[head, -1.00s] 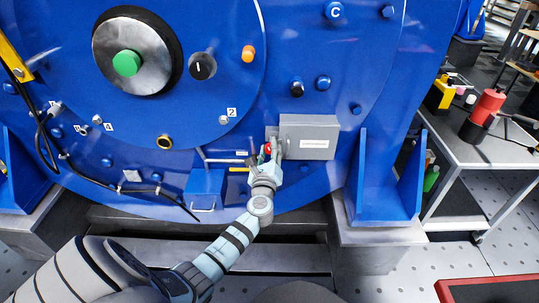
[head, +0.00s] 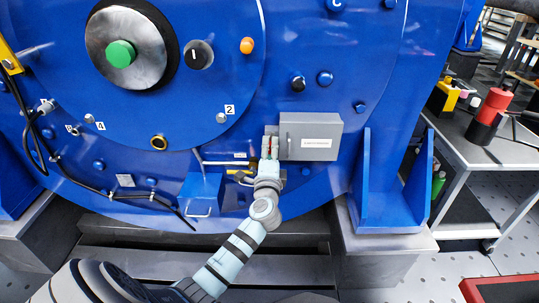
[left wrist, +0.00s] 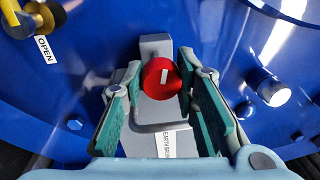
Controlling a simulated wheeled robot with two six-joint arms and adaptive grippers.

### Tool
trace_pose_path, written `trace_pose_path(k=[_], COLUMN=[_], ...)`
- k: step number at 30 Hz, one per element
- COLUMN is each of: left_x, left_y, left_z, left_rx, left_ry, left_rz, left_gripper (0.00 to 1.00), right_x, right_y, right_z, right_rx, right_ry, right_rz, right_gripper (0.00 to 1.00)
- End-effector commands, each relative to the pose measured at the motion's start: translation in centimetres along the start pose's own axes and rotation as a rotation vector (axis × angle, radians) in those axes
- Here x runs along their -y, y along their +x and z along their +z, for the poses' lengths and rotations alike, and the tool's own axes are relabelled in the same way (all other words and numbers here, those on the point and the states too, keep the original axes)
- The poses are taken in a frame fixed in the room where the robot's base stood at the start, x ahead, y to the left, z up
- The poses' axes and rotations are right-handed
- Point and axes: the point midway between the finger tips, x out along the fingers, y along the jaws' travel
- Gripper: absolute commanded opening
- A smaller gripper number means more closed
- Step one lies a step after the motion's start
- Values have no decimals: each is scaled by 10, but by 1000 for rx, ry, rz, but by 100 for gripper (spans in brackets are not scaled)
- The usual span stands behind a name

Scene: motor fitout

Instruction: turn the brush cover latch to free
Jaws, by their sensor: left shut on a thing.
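In the left wrist view a round red latch knob (left wrist: 161,78) with a white mark sits on a grey cover (left wrist: 156,46). The white mark runs nearly upright, tilted a little. A label (left wrist: 167,144) starting "EARTH B" lies below the knob, partly hidden by a finger. My left gripper (left wrist: 160,82) has its fingers on both sides of the red knob and is shut on it. In the head view my left gripper (head: 270,146) reaches up to the machine's lower front and hides most of the knob. My right gripper is in neither view.
A grey box (head: 322,129) with a label is close on the right of the gripper. A blue box (head: 200,192) is at its lower left. A yellow-handled part with an OPEN label (left wrist: 45,50) is at the wrist view's upper left. A trolley (head: 455,135) stands right.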

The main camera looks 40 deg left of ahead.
Motion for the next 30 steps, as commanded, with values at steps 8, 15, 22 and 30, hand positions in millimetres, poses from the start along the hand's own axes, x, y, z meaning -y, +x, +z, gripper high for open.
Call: trace_pose_path(k=[8, 15, 22, 30], left_x=[-1, -1, 0, 0], left_y=[0, 0, 0, 0], left_z=[0, 0, 0, 0], left_rx=[15, 21, 23, 23], left_ry=[-167, -236, -252, -251], left_rz=[-2, -2, -2, -2], left_gripper=[0, 0, 0, 30], right_x=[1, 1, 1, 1], right_y=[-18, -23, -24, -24], right_z=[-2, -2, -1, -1], right_rx=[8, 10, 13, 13], right_ry=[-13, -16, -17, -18], right_rz=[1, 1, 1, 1], right_gripper=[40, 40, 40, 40])
